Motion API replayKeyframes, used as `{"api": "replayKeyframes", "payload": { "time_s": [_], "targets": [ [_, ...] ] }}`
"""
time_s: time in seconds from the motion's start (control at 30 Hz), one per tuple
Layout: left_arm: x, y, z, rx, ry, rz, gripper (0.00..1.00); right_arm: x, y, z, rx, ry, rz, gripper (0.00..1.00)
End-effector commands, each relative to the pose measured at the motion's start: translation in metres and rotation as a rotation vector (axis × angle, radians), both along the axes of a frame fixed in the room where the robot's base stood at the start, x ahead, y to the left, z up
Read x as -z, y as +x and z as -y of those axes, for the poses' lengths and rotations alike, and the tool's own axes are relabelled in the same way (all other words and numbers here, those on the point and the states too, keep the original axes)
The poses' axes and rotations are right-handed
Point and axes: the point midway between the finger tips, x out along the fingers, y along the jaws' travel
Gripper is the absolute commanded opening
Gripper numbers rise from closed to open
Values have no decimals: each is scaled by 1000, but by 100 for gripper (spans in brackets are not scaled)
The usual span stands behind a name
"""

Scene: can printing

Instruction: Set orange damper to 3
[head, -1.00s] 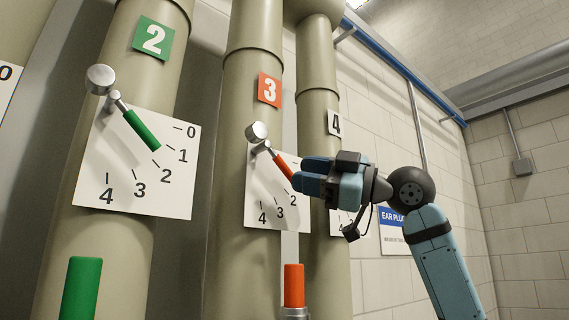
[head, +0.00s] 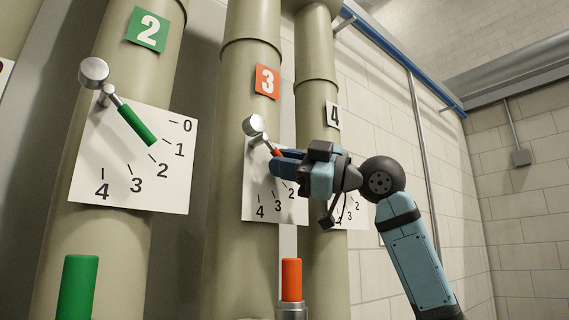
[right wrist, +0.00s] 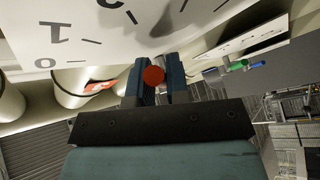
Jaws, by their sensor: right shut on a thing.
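The orange damper is a lever with a silver knob (head: 254,126) and an orange handle (head: 277,152), on the pipe with the orange "3" sign. It slants down and to the right over a white dial (head: 257,198). The numbers 4, 3 and 2 show in the head view; my right gripper (head: 278,164) covers the dial's upper right part. This gripper is shut on the orange handle, whose round end (right wrist: 154,76) shows between the fingers in the right wrist view. The handle's exact reading is hidden. My left gripper is in neither view.
A green damper handle (head: 137,126) with its own dial (head: 103,181) is on the pipe to the left. A pipe with a "4" sign (head: 333,116) stands behind my right gripper. An upright orange cylinder (head: 291,279) and a green one (head: 77,287) stand in front.

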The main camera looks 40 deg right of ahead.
Motion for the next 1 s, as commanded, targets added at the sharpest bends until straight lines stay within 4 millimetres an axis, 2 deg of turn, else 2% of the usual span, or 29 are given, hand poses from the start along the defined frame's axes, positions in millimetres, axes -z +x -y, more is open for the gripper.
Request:
{"api": "replayKeyframes", "payload": {
  "time_s": [0.13,0.5,0.87,0.9,1.0],
  "targets": [
    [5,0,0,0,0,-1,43,5,0,-3,2,47,-5,0],
    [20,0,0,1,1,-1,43,14,0,-14,-1,326,-26,0],
    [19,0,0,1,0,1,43,13,-1,-15,-1,349,-28,0],
    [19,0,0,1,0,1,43,13,-1,-15,-1,349,-28,23],
    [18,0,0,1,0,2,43,13,-1,-15,0,348,-28,41]
  ]
}}
